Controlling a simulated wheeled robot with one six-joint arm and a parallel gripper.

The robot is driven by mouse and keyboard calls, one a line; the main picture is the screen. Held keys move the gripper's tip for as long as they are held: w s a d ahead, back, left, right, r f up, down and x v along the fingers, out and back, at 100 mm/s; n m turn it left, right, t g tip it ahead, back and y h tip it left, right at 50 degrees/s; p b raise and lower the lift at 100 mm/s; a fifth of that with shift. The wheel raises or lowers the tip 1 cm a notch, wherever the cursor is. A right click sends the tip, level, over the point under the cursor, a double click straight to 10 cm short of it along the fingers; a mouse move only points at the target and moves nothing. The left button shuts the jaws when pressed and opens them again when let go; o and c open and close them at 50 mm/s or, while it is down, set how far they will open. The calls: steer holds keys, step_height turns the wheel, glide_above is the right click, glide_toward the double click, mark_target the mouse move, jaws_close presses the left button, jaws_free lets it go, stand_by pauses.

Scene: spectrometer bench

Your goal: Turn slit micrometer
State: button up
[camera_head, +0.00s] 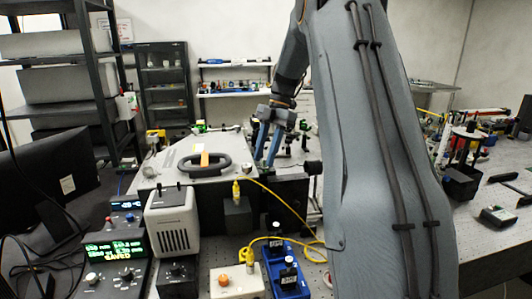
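My gripper (265,161) hangs from the upper middle with its two blue-grey fingers pointing down. A gap shows between the fingers, and I see nothing held in it. The fingertips are at the right side of a grey instrument box (208,180), above a dark block (292,186). A small dark knob (313,168) sticks out at the right end of this block. It may be the slit micrometer, but it is too small to tell. The knob lies right of my fingers and apart from them in the picture.
A black ring handle (190,166) lies on the box top. A yellow cable (275,196) loops in front. A white device (172,228), a green-lit display (114,248) and blue units (285,265) crowd the foreground. My arm covers the right middle.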

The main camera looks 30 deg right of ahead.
jaws_close()
